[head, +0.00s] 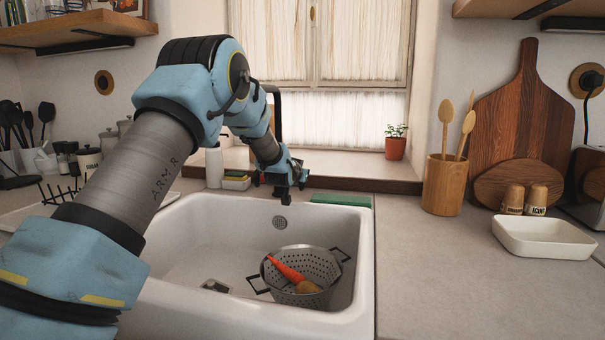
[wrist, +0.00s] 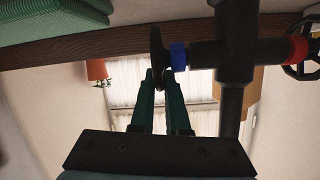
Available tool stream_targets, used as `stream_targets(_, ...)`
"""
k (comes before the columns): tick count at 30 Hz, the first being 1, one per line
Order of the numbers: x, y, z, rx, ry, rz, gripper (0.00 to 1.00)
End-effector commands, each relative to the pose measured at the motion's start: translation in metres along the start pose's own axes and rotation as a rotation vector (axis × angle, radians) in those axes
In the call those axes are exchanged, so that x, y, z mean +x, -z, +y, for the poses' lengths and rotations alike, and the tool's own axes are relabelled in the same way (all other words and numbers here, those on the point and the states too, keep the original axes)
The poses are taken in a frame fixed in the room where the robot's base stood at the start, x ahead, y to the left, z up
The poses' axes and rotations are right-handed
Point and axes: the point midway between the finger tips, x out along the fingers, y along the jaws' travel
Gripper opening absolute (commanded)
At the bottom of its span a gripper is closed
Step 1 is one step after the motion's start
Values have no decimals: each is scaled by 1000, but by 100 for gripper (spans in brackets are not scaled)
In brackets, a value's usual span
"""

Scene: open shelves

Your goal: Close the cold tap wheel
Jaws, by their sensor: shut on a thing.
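The cold tap wheel (wrist: 156,45) is black and shows edge-on in the wrist view, beside a blue band (wrist: 178,54) on the black tap pipe (wrist: 232,45). My gripper (wrist: 158,74) has its two fingertips on either side of the wheel's rim, shut on it. In the head view my gripper (head: 284,192) is at the back rim of the sink, and my arm hides the cold wheel there. The other tap wheel (wrist: 303,62), with a red band (wrist: 297,48), shows at the right of the wrist view.
A white bottle (head: 214,167) stands behind the sink. The right counter (head: 440,270) has free room.

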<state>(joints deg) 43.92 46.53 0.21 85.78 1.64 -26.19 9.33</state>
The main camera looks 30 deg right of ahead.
Motion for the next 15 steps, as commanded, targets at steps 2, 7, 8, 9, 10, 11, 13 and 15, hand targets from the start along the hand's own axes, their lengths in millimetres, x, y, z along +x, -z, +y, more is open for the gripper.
stream_targets(2,0,-1,0,1,0,-1,0)
stream_targets(7,0,-1,0,0,0,0,32)
stream_targets(8,0,-1,0,0,0,0,36)
stream_targets(9,0,0,0,0,0,0,40)
stream_targets(10,0,0,0,0,0,0,42)
stream_targets(11,0,0,0,0,0,0,42)
stream_targets(13,0,0,0,0,0,0,42)
stream_targets(15,0,0,0,0,0,1,42)
